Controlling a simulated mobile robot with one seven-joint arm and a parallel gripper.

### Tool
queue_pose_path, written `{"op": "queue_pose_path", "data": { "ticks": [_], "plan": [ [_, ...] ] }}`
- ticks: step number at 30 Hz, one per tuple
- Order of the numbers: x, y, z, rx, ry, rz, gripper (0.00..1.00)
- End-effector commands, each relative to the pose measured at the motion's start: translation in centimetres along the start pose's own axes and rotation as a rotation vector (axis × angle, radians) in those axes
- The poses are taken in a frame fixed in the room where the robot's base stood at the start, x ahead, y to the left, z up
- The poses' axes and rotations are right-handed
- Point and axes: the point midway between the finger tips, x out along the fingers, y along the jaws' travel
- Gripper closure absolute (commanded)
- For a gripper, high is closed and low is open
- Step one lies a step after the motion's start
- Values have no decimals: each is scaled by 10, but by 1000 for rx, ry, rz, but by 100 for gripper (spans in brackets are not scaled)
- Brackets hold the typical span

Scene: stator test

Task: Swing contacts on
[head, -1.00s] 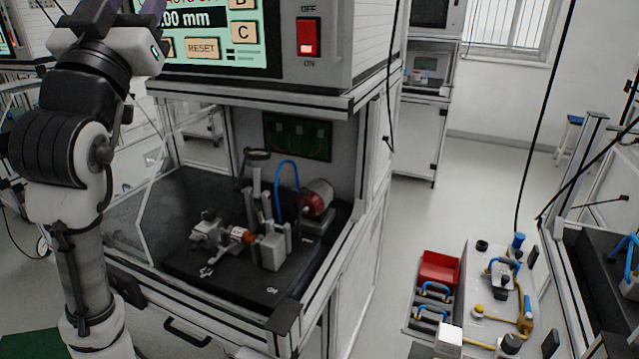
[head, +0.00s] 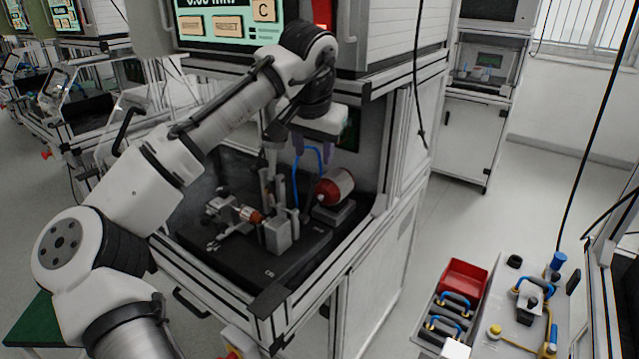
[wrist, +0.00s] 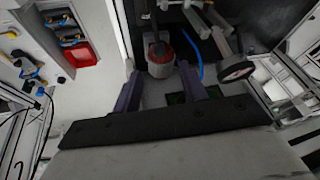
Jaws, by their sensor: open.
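The test station holds a black fixture plate (head: 300,262). A copper-coloured wound part (head: 250,215), apparently the stator, sits among grey metal holders (head: 278,236). Which part is the swinging contacts I cannot tell. A red and silver cylinder (head: 335,187) lies at the plate's right rear, beside a blue hose (head: 312,158). My gripper (head: 318,145) is open and empty, above the rear of the fixture. In the wrist view, my gripper (wrist: 160,88) has its fingers spread, with the red-ringed cylinder (wrist: 160,66) beyond them, apart from them. The blue hose (wrist: 193,62) shows beyond the right finger.
A round gauge (wrist: 237,70) on a post stands right in the wrist view. The station's cabinet and screen (head: 225,27) overhang the bay; frame posts (head: 398,140) bound its right side. A bench with a red tray (head: 463,278) stands right, with clear floor between.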

Motion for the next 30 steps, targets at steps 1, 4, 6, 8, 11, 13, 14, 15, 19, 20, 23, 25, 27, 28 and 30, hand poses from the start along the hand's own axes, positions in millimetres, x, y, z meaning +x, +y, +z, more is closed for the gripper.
{"op": "queue_pose_path", "data": {
  "ticks": [1,4,6,8,11,13,14,15,19,20,23,25,27,28,30],
  "plan": [
    [9,-1,1,-1,-3,0,57],
    [30,-1,0,-1,-2,0,57],
    [45,-1,0,0,-2,0,57],
    [58,0,0,0,-1,0,57],
    [78,0,0,0,0,0,57],
    [90,0,0,0,1,0,57],
    [95,0,0,0,2,0,57],
    [100,0,-1,0,2,0,57],
    [112,0,-1,0,2,1,57],
    [114,0,-1,0,3,1,57],
    [118,0,-1,0,4,1,57],
    [118,0,-1,0,4,1,57],
    [118,0,-1,0,4,1,57],
    [118,0,-1,0,4,1,57],
    [118,0,-1,0,4,1,57]
  ]
}}
